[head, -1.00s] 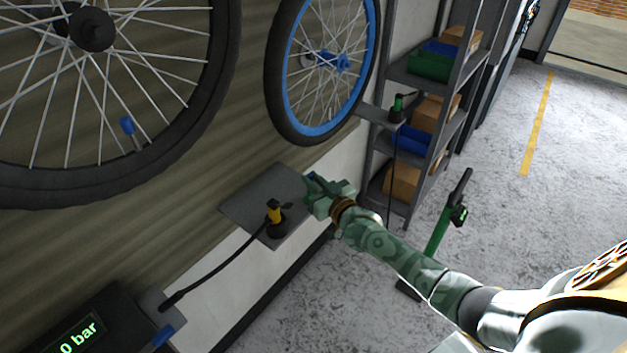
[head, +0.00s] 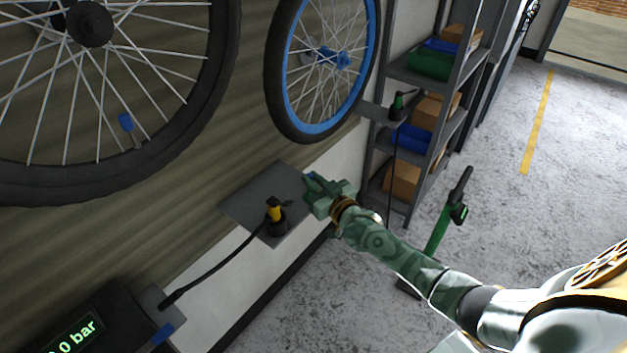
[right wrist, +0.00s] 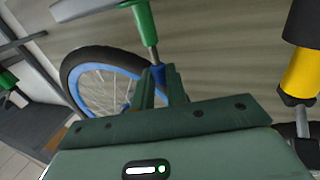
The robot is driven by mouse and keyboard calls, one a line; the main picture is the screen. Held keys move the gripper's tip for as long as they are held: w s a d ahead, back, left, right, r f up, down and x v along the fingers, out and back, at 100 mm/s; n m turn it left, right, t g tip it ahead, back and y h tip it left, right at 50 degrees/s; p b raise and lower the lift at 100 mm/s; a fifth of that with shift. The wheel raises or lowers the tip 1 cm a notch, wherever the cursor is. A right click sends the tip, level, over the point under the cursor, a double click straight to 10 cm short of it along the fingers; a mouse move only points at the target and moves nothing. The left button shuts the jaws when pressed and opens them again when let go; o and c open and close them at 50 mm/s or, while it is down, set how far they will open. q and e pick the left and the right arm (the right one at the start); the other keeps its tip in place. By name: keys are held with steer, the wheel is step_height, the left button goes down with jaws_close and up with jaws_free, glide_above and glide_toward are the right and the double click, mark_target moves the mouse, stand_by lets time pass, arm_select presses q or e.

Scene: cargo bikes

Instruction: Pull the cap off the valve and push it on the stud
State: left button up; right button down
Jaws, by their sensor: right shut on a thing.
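My right gripper (head: 312,182) is beside the right edge of a grey wall plate (head: 258,190). In the right wrist view, its fingers (right wrist: 160,85) are shut on a small blue cap (right wrist: 158,73). A green piece with a thin metal rod (right wrist: 150,42) comes down from above, and the rod's lower end meets the cap's top; I cannot tell whether it is inside the cap. A blue piece (head: 126,122) sits on the valve of the large left wheel (head: 225,60). I cannot make out a separate stud. My left gripper is out of view.
A yellow and black pump head (head: 275,213) stands on the plate, close to my right gripper, with a black hose (head: 225,263). A blue-rimmed wheel (head: 290,110) hangs just above. Shelves with boxes (head: 432,62) and a green floor pump (head: 440,232) stand to the right.

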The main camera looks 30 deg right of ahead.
stand_by(0.3)
steer(key=c, duration=1)
jaws_free()
steer(key=shift+s+p, duration=0.4)
steer(key=shift+s+d+r+p, duration=0.1)
steer(key=shift+s+d+p, duration=0.1)
steer(key=shift+s+p, duration=1.25)
steer(key=s+p, duration=0.2)
steer(key=s, duration=0.4)
steer(key=shift+s+d, duration=0.15)
steer(key=shift+d, duration=0.1)
